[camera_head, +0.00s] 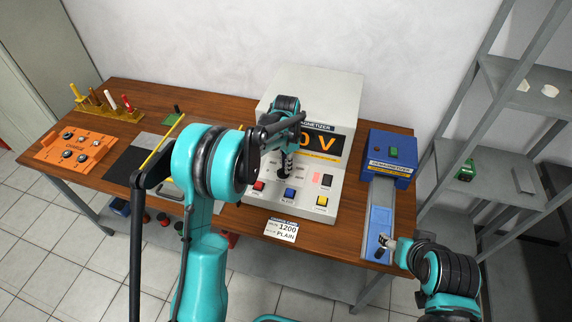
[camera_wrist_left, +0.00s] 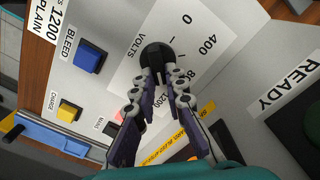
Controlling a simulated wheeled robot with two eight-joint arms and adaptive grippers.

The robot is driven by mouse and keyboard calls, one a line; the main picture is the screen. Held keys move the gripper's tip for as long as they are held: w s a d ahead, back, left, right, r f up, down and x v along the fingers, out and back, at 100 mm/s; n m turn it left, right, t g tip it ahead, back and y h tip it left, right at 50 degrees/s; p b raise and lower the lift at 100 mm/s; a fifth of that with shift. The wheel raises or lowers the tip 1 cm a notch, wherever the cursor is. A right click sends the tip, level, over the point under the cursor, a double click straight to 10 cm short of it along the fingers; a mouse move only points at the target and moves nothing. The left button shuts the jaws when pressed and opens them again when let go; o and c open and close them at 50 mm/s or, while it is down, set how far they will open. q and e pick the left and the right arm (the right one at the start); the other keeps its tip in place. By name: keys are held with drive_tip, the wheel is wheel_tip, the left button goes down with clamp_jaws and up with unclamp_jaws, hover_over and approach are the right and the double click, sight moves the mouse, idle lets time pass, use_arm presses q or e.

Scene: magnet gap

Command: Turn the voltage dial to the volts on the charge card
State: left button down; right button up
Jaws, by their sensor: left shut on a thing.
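The magnetizer (camera_head: 318,95) is a pale console with an orange display (camera_head: 320,143); my left arm hides part of it, and "0 V" shows. My left gripper (camera_head: 284,168) is shut on the black voltage dial (camera_wrist_left: 156,52) on the sloped panel. In the left wrist view the fingertips (camera_wrist_left: 163,77) grip the dial. The printed scale reads 0, 400, 800 and a partly hidden 1200. The dial's pointer is not clear. The charge card (camera_head: 281,230) at the console's front reads 1200 and PLAIN. My right gripper (camera_head: 386,243) is near the blue slide; its jaws are too small to judge.
Red, blue (camera_head: 290,194) and yellow (camera_head: 322,201) buttons line the panel below the dial. A blue demagnetizer (camera_head: 389,158) with a rail stands right. An orange tray (camera_head: 75,147), dark mat (camera_head: 125,165) and brass rack (camera_head: 108,108) are left. Grey shelves (camera_head: 480,160) stand far right.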

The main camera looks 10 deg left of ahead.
idle(0.3)
use_arm(q)
drive_tip(key=c, duration=1.6)
unclamp_jaws()
drive_tip(key=shift+o, duration=0.2)
drive_tip(key=shift+r, duration=0.15)
wheel_tip(320, 180, up, 12)
